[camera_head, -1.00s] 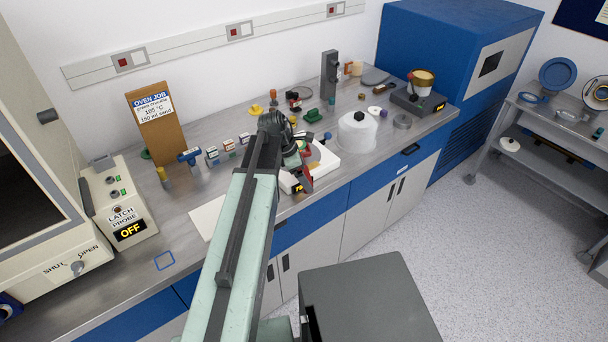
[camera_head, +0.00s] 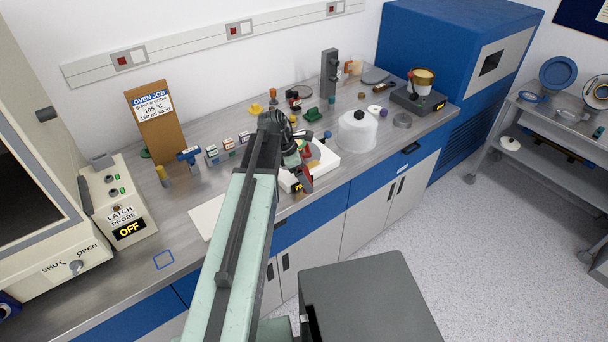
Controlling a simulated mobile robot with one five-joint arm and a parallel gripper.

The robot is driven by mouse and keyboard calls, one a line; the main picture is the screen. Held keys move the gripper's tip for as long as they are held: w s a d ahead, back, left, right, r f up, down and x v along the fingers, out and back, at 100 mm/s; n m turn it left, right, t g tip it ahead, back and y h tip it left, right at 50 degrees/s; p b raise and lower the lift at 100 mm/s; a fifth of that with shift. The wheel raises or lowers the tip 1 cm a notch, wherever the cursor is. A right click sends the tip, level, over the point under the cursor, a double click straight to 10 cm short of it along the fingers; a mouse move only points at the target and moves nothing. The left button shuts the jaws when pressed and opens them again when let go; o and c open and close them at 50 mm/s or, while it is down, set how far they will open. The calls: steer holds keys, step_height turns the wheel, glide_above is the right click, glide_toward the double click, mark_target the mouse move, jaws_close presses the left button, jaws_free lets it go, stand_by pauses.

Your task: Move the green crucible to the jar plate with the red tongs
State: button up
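My gripper (camera_head: 301,160) is at the far end of my arm, over the white device with a yellow display (camera_head: 322,166) near the front of the bench. My arm's links partly hide it. A red piece (camera_head: 306,182) shows at the gripper, perhaps part of the red tongs; I cannot tell whether it is held. A dark green object (camera_head: 313,115) stands on the bench behind the gripper. It is too small to tell whether it is the green crucible. A grey round plate (camera_head: 375,76) lies at the back right; I cannot tell if it is the jar plate.
A white domed cover (camera_head: 358,132) stands right of my gripper. A hot-plate-like box (camera_head: 418,100) with a gold pot is farther right. A dark upright stand (camera_head: 329,75) is behind. Small bottles and blocks line the bench left of my arm. The front left bench is mostly clear.

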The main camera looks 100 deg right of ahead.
steer(key=shift+r, duration=0.25)
steer(key=a, duration=1.1)
stand_by(0.6)
